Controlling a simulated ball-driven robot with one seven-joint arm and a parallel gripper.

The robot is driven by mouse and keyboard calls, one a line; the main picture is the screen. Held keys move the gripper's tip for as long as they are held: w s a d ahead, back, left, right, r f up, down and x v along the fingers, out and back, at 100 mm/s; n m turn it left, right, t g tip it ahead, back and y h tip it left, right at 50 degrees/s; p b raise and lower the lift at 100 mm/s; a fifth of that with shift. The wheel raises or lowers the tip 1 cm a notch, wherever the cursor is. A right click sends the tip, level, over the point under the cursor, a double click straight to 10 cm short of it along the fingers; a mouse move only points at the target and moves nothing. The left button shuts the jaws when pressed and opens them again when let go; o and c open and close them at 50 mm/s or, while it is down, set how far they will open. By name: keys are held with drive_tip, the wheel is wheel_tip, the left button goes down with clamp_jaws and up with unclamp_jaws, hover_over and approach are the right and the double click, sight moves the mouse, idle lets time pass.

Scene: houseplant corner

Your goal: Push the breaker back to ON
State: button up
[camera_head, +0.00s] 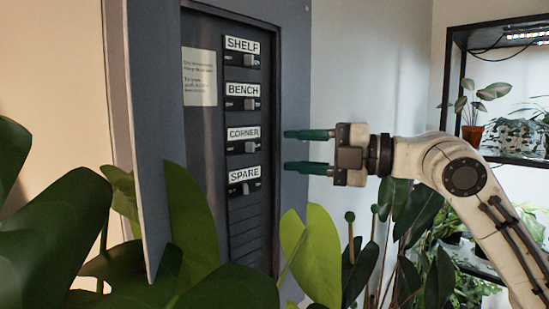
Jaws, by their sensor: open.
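The grey breaker panel (265,225) stands open, with breakers in a column labelled SHELF (242,60), BENCH (242,104), CORNER (243,148) and SPARE (245,188). Each has a small light lever on a dark body. The SPARE lever looks further left than the SHELF lever; the markings beside the levers are too small to read. My gripper (298,151) is open and empty, its two green fingers pointing left, one above the other. In the picture it is right of the CORNER breaker at about its height, apart from it.
The panel's open door (150,130) stands on the left. Large green leaves (60,230) cover the lower left, and a yellow-green leaf (318,255) rises below my gripper. A dark shelf (515,160) with potted plants is at the right.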

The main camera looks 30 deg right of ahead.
drive_tip(key=v, duration=0.3)
drive_tip(key=shift+s+d+b, duration=0.25)
drive_tip(key=shift+s+b, duration=0.05)
idle(0.3)
